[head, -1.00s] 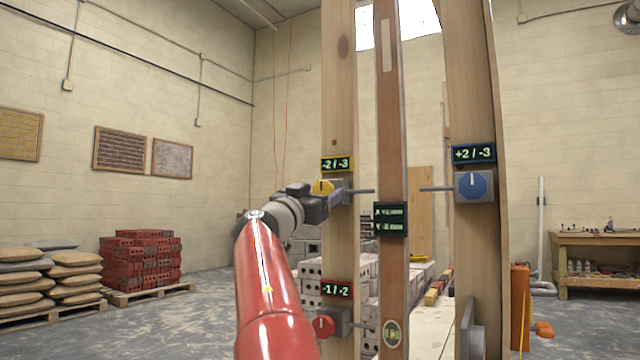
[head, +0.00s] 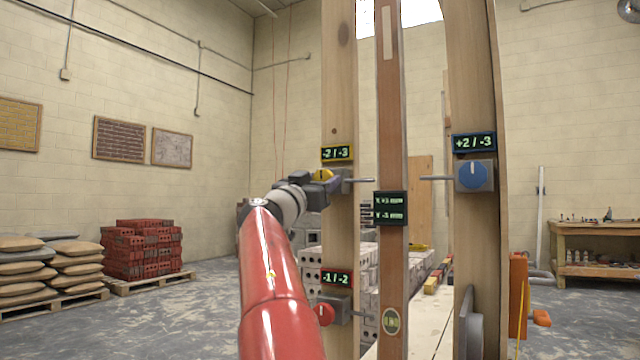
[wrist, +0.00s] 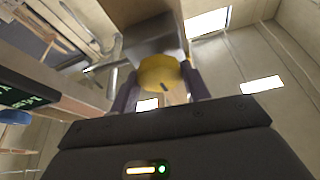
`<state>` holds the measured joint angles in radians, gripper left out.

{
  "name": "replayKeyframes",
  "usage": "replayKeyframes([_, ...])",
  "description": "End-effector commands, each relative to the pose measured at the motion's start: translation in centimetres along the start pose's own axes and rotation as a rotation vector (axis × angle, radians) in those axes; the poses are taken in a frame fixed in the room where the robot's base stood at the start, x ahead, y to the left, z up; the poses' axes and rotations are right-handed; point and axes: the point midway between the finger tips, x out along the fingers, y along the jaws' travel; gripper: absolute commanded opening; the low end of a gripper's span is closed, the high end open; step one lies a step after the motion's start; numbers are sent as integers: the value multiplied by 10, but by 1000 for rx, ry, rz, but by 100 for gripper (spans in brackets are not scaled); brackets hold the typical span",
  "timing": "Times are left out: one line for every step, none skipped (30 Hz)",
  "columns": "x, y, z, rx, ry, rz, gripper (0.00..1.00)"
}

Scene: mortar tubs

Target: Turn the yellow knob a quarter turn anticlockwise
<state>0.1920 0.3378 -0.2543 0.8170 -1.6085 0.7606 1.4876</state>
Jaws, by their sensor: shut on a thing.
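The yellow knob (head: 323,175) sits on a grey block on the left wooden post, below a yellow-framed display (head: 337,153) reading -2 / -3. My gripper (head: 325,182) is at the knob, coming from the lower left. In the wrist view the yellow knob (wrist: 158,72) lies between the two fingers of my gripper (wrist: 160,84), which is shut on it. A dark mark shows on the knob's lower edge there. The head view shows only part of the knob, and its pointer is hard to read.
A red knob (head: 324,314) is lower on the same post. A blue knob (head: 474,176) is on the right post. A brown bar with a dark display (head: 390,208) stands between the posts. Thin rods reach from the knob blocks toward it. Bricks (head: 142,256) and sacks are far left.

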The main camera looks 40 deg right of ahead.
Motion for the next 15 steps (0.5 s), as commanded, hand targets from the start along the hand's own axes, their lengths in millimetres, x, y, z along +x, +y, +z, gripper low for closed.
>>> replayKeyframes([-1,0,0,-14,1,-7,24])
replayKeyframes([-1,0,0,-27,1,-13,24])
replayKeyframes([-1,1,0,-44,2,-20,24])
replayKeyframes([-1,1,0,-60,2,-26,24])
replayKeyframes([-1,1,0,-77,1,-34,24])
replayKeyframes([-1,1,0,-102,2,-44,24])
replayKeyframes([-1,1,0,-123,2,-53,24])
replayKeyframes([-1,1,0,-144,2,-63,24])
replayKeyframes([-1,1,1,-175,1,-75,24])
replayKeyframes([-1,1,0,-200,1,-86,24])
replayKeyframes([-1,2,0,-226,1,-95,24])
replayKeyframes([-1,2,0,-260,1,-110,24])
replayKeyframes([-1,2,-1,-286,1,-120,24])
replayKeyframes([0,2,-1,-312,1,-132,24])
replayKeyframes([0,2,-1,-348,0,-146,24])
